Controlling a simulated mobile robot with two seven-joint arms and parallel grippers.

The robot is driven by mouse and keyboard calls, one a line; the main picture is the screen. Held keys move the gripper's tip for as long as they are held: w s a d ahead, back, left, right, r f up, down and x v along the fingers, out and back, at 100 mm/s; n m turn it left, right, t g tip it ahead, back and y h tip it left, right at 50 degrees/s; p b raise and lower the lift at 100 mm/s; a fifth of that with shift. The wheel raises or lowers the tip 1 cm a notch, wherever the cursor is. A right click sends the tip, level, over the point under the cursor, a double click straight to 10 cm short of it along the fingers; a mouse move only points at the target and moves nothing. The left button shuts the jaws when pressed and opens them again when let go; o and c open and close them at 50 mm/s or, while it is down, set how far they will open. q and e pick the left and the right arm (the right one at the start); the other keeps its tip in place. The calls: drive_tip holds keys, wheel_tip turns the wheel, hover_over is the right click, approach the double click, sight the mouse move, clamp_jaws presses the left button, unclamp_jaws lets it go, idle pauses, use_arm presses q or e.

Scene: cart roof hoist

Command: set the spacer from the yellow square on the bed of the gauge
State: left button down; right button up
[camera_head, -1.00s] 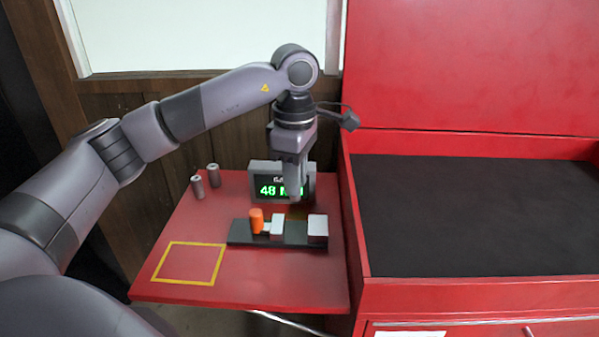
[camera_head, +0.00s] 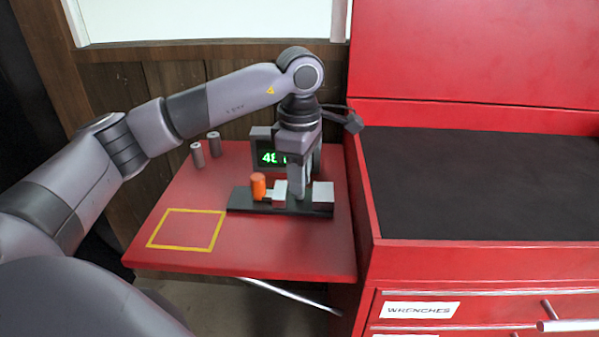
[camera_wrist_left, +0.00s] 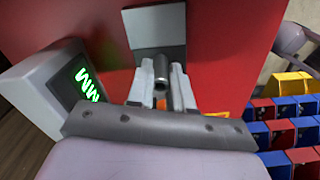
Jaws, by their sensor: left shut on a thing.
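The gauge has a dark bed (camera_head: 243,200) with an orange knob (camera_head: 258,187), a pale sliding block (camera_head: 280,191) and a larger grey block (camera_head: 322,194) at its right end. My left gripper (camera_head: 302,196) points down between the two blocks. In the left wrist view its fingers (camera_wrist_left: 163,92) are shut on a grey cylinder, the spacer (camera_wrist_left: 161,70). In the head view the fingers hide the spacer, and I cannot tell whether it touches the bed. The yellow square (camera_head: 214,231) on the red table is empty. My right gripper is out of view.
Two grey cylinders (camera_head: 197,155) (camera_head: 214,145) stand at the table's back left. A green-lit display (camera_head: 263,146) behind the gauge is partly covered by my gripper. A red tool chest (camera_head: 366,195) borders the red table (camera_head: 290,250) on the right. The table's front is clear.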

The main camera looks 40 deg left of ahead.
use_arm(q)
drive_tip(key=shift+f, duration=0.25)
idle(0.7)
drive_tip(key=c, duration=0.9)
unclamp_jaws()
drive_tip(key=shift+c, duration=0.2)
